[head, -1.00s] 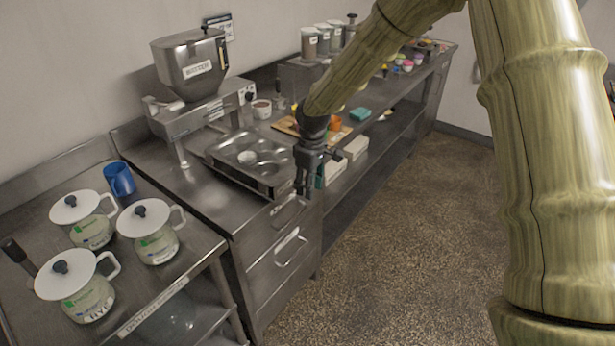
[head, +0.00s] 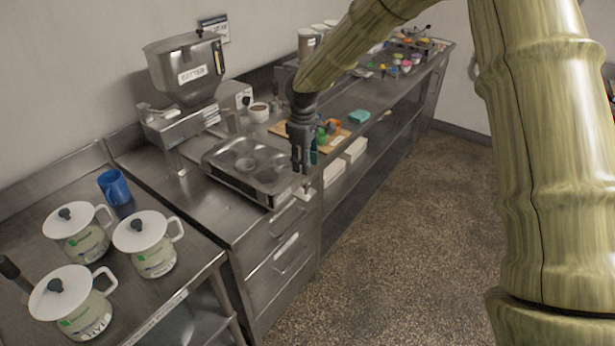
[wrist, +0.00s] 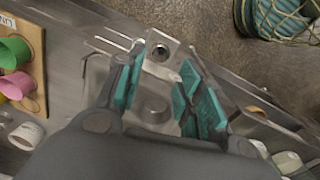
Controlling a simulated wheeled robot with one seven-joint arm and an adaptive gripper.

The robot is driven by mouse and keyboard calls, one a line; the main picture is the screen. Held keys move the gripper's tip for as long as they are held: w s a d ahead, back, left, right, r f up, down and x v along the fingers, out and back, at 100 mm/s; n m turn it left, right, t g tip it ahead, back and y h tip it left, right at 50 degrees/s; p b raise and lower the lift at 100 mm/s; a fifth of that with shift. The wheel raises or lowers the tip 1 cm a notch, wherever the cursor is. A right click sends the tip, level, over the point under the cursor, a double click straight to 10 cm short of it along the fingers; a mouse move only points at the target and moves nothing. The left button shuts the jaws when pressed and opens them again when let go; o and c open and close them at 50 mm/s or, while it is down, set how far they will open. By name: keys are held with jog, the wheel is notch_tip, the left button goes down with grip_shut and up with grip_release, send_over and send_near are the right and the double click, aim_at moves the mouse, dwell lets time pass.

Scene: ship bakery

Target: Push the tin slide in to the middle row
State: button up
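A grey metal muffin tin (head: 212,160) with round cups sits on the counter in front of the hopper machine marked BATTER (head: 190,75). My gripper (head: 303,172) points down at the tin's right end, by the counter's front edge. A small pale metal piece (head: 304,192) shows just below the fingers. Beyond the fingertips is a metal bracket (wrist: 176,47) with a round hole. I cannot tell whether the fingers touch anything. My wrist hides part of the tin there.
The floor in front is clear.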

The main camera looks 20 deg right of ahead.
aim_at(306, 181)
notch_tip(306, 181, down, 7)
jog(key=shift+w+d+r+p, duration=0.1)
jog(key=shift+w+d+p, duration=0.05)
jog(key=shift+p, duration=0.85)
jog(key=shift+d, duration=0.1)
jog(key=shift+f, duration=0.2)
jog(key=shift+c, duration=0.2)
grip_shut()
